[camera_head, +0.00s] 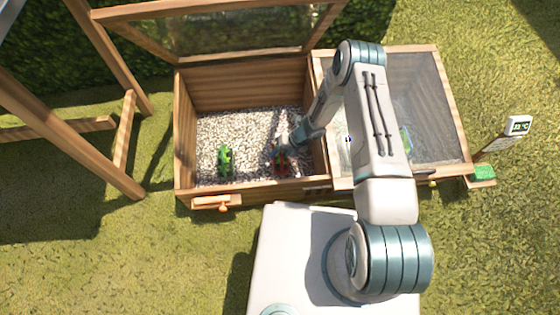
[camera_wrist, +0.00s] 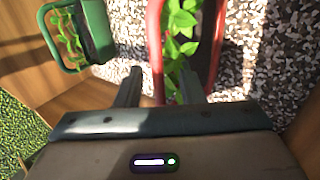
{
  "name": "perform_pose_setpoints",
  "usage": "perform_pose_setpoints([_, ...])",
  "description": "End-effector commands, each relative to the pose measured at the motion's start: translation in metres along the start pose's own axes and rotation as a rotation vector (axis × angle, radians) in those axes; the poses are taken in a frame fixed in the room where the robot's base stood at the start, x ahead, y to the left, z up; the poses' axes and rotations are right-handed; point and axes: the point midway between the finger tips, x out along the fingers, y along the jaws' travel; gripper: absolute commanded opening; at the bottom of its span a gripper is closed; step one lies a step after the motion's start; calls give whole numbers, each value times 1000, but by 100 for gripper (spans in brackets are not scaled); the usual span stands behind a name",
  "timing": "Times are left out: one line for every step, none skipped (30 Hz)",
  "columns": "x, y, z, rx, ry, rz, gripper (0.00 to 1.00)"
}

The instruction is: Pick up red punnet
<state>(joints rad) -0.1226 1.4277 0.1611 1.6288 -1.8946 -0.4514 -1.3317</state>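The red punnet (camera_head: 281,165) with green plants stands on gravel inside the open left box in the head view, partly hidden by my arm. In the wrist view, its red rim (camera_wrist: 154,50) and leaves lie just ahead of my gripper. My gripper (camera_wrist: 162,78) is open. Its two fingers are apart, with the punnet's left wall seen between them; I cannot tell if they touch it. A green punnet (camera_head: 225,161) with leaves stands to the left; it also shows in the wrist view (camera_wrist: 97,30).
The wooden box (camera_head: 184,130) has raised walls around the gravel (camera_head: 245,130), and its glazed lid (camera_head: 220,32) stands open behind. A closed glazed box (camera_head: 440,110) is on the right. A wooden frame (camera_head: 70,135) stands on the grass at left, and a small sign (camera_head: 518,126) at right.

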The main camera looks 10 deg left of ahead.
Motion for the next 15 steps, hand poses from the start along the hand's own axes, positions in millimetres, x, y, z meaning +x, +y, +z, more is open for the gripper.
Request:
perform_pose_setpoints([9,-2,0,0,0,0,35])
perform_pose_setpoints([11,-1,0,0,0,0,35])
perform_pose_setpoints([12,-1,0,0,0,0,35])
perform_pose_setpoints([12,0,0,0,0,0,35])
perform_pose_setpoints([12,0,0,0,0,0,35])
perform_pose_setpoints([12,0,0,0,-1,0,35])
perform_pose_setpoints([11,0,0,0,-1,0,35])
perform_pose_setpoints([11,0,0,0,0,0,35])
perform_pose_setpoints([11,0,0,0,0,0,35])
perform_pose_setpoints([11,0,0,0,0,0,27])
perform_pose_setpoints([11,0,0,0,0,0,18])
perform_pose_setpoints([11,0,0,0,0,0,7])
perform_pose_setpoints([11,0,0,0,0,0,0])
perform_pose_setpoints([11,0,0,0,0,0,0])
perform_pose_setpoints([11,0,0,0,0,0,0])
